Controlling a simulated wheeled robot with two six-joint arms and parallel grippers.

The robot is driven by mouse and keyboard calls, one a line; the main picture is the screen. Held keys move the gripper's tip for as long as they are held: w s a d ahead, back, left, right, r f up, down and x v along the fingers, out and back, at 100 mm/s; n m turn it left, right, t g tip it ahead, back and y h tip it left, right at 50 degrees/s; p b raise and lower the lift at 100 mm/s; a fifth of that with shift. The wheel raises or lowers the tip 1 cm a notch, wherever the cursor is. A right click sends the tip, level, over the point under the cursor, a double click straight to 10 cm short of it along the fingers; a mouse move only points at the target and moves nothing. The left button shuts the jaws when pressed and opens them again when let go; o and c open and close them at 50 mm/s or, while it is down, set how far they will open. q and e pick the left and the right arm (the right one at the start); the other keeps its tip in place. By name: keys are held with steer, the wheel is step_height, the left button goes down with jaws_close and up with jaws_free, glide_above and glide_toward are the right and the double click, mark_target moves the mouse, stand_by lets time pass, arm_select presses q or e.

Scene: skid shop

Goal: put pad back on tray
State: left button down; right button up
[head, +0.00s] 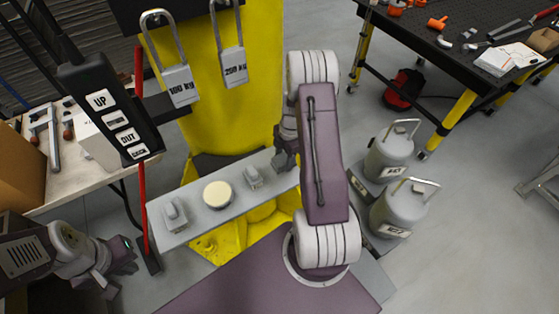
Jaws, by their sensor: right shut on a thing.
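The long grey tray (195,219) lies across the front of the yellow column. I cannot tell which of these counts as a pad. My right gripper (284,158) is at the tray's right end, partly behind my own arm. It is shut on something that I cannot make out. My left gripper (128,256) is low at the left, apart from the tray; its finger opening is unclear.
A hanging control box (110,112) and padlock-shaped weights marked 100 KG (177,86) and 250 KG (235,68) are near the yellow column (205,130). Two grey canisters (390,152) (398,211) stand right of my arm.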

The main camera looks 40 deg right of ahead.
mark_target(280, 157)
steer(key=w+f, duration=0.1)
steer(key=w, duration=0.1)
steer(key=shift+w+f, duration=0.35)
steer(key=shift+w, duration=0.05)
steer(key=shift+s+f, duration=0.1)
steer(key=shift+f, duration=0.05)
step_height(280, 157, down, 4)
steer(key=shift+r+p, duration=0.25)
steer(key=shift+p, duration=0.6)
steer(key=shift+d+f, duration=0.1)
steer(key=shift+f+b, duration=0.15)
steer(key=shift+b, duration=0.15)
steer(key=o, duration=1.1)
steer(key=shift+o, duration=0.5)
